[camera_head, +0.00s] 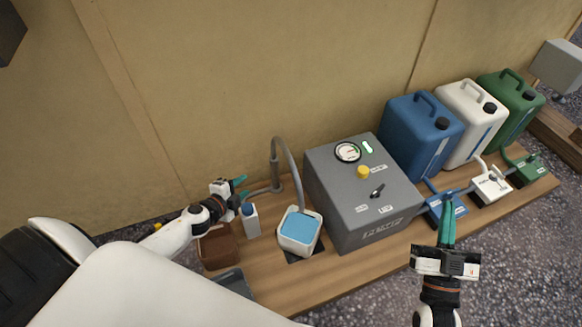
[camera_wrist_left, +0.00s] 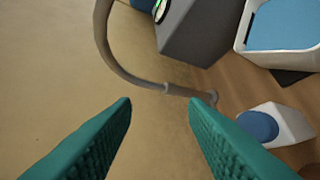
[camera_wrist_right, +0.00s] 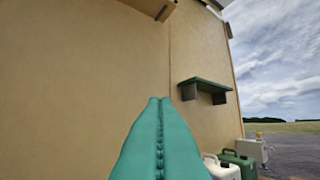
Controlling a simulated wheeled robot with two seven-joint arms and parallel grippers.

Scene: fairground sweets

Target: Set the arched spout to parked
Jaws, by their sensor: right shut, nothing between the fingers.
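The arched spout (camera_head: 291,160) is a thin grey bent tube on an upright post behind the grey machine's left side. Its arch comes forward and its free end hangs over the white tub with a blue top (camera_head: 299,231). In the left wrist view the spout (camera_wrist_left: 104,50) curves above the fingers, and its post lies ahead of the gap between them. My left gripper (camera_head: 243,187) is open and empty, just left of the post, apart from it. My right gripper (camera_head: 448,222) is shut and empty at the front right, far from the spout.
A grey machine (camera_head: 340,205) with a gauge and knobs stands right of the spout. A white bottle with a blue cap (camera_head: 251,221) and a brown box (camera_head: 219,250) stand close to my left gripper. Blue, white and green jerrycans (camera_head: 420,135) stand at the right. The wall is behind.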

